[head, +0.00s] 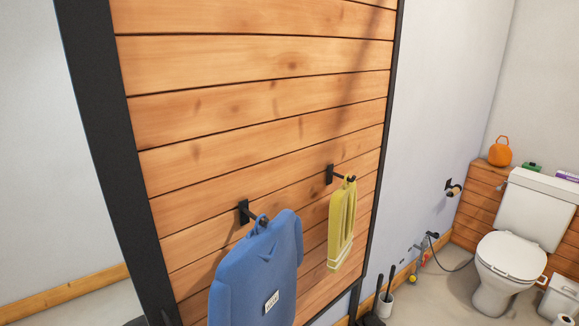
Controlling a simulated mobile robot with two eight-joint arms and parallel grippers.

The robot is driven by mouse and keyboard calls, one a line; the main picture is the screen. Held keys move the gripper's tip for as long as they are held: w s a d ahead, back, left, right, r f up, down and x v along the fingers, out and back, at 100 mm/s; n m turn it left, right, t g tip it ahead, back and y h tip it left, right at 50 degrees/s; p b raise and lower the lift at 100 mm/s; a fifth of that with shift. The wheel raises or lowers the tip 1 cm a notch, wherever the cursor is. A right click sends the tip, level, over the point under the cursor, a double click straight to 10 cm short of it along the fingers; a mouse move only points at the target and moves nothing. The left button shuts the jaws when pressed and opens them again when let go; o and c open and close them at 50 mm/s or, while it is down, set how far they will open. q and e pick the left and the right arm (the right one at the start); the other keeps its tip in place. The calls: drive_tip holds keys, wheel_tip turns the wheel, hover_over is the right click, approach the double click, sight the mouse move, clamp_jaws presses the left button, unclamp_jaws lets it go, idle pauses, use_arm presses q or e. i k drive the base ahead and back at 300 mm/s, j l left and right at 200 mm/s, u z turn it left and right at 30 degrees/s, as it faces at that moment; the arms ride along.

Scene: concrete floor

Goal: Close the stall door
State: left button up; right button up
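A panel of horizontal wooden planks in a black frame, which looks like the stall door (250,105), fills the left and middle of the head view. It stands at an angle, with its left edge nearer to me. Its lower edge is mostly hidden or cut off. I cannot tell from this view where its hinges or latch are. Neither of my grippers shows.
A blue bag-like item (258,275) and a yellow cloth-like item (342,225) hang on black hooks on the panel. A white toilet (510,255) and a brush holder (385,304) stand at right. A pale wall (45,170) is at left.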

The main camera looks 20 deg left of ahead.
sight(201, 119)
drive_tip(key=k+j+z, duration=0.1)
drive_tip(key=j, duration=0.25)
drive_tip(key=k+j+z, duration=0.15)
drive_tip(key=j, duration=0.2)
drive_tip(key=j+z, duration=0.1)
drive_tip(key=j, duration=0.2)
drive_tip(key=k+j+z, duration=0.15)
drive_tip(key=j, duration=0.2)
drive_tip(key=j+z, duration=0.15)
drive_tip(key=j, duration=0.2)
drive_tip(key=k+j+z, duration=0.15)
drive_tip(key=j+z, duration=0.2)
drive_tip(key=j, duration=0.4)
drive_tip(key=k+j+z, duration=0.25)
drive_tip(key=j, duration=0.3)
drive_tip(key=i+j+z, duration=0.2)
drive_tip(key=j, duration=0.65)
drive_tip(key=j+z, duration=0.2)
drive_tip(key=j, duration=0.65)
drive_tip(key=k+z, duration=0.15)
